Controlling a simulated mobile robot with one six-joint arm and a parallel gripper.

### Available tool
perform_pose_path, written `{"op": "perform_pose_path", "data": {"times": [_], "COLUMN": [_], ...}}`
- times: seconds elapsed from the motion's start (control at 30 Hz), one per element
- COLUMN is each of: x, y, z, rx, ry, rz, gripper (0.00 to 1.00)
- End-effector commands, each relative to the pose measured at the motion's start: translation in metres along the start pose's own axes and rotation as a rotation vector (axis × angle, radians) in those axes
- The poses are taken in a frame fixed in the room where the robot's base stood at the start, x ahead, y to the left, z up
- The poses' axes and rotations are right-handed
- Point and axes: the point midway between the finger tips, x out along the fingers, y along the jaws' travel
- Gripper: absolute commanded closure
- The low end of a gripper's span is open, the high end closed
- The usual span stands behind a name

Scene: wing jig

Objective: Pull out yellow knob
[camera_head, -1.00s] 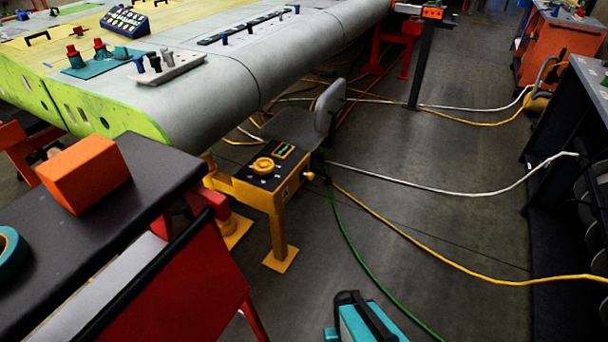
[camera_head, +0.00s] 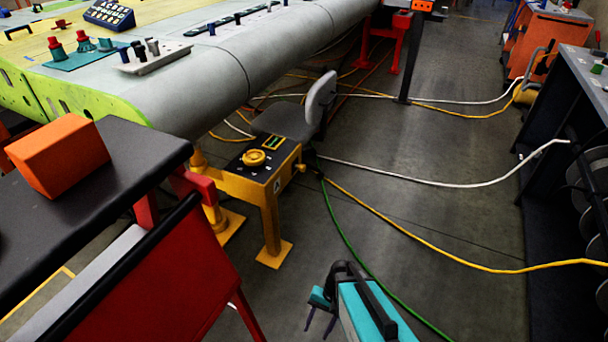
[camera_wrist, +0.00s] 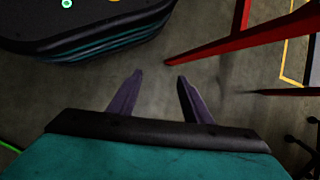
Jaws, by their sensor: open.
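A small yellow knob (camera_head: 300,168) sticks out of the right side of a yellow stand (camera_head: 270,218). A larger round yellow dial (camera_head: 254,157) sits on the stand's dark top panel. My gripper (camera_head: 320,318) is at the bottom of the head view, low over the floor and well apart from the stand. In the wrist view my gripper (camera_wrist: 160,76) has two dark fingers spread with only floor between them. Neither the knob nor the stand can be made out in the wrist view.
A red cart (camera_head: 190,285) with a black top stands left of my gripper; its red leg (camera_wrist: 240,40) shows in the wrist view. A grey chair (camera_head: 318,105) stands behind the stand. Green (camera_head: 345,240) and yellow (camera_head: 440,250) cables cross the floor.

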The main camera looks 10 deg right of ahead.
Motion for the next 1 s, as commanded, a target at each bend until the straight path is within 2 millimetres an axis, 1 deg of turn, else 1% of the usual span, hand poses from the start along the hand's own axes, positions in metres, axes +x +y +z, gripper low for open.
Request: {"op": "perform_pose_path", "data": {"times": [0.03, 0.1, 0.17, 0.2, 0.27, 0.3, 0.37, 0.4, 0.47, 0.5, 0.57, 0.6, 0.67, 0.7, 0.77, 0.8, 0.87, 0.9, 0.97, 1.0], "x": [0.003, -0.006, -0.016, -0.025, -0.039, -0.05, -0.068, -0.08, -0.102, -0.118, -0.142, -0.16, -0.188, -0.207, -0.238, -0.258, -0.289, -0.31, -0.337, -0.354], "y": [-0.015, -0.037, -0.054, -0.066, -0.081, -0.091, -0.105, -0.113, -0.124, -0.131, -0.139, -0.144, -0.149, -0.152, -0.154, -0.154, -0.153, -0.152, -0.149, -0.147], "z": [-0.03, -0.056, -0.078, -0.093, -0.116, -0.131, -0.154, -0.168, -0.19, -0.205, -0.226, -0.239, -0.259, -0.272, -0.29, -0.301, -0.317, -0.325, -0.335, -0.341], "rx": [0.065, 0.153, 0.226, 0.272, 0.342, 0.385, 0.448, 0.488, 0.545, 0.58, 0.631, 0.661, 0.704, 0.73, 0.766, 0.786, 0.812, 0.824, 0.84, 0.847], "ry": [0.007, 0.005, -0.001, -0.006, -0.018, -0.027, -0.044, -0.058, -0.082, -0.101, -0.132, -0.155, -0.192, -0.219, -0.263, -0.294, -0.343, -0.375, -0.422, -0.449], "rz": [-0.069, -0.165, -0.246, -0.301, -0.384, -0.438, -0.522, -0.576, -0.659, -0.714, -0.796, -0.851, -0.932, -0.985, -1.065, -1.116, -1.189, -1.234, -1.293, -1.327], "gripper": [0.55, 0.55, 0.55, 0.55, 0.55, 0.55, 0.55, 0.55, 0.55, 0.55, 0.55, 0.55, 0.55, 0.55, 0.55, 0.55, 0.55, 0.55, 0.55, 0.55]}}
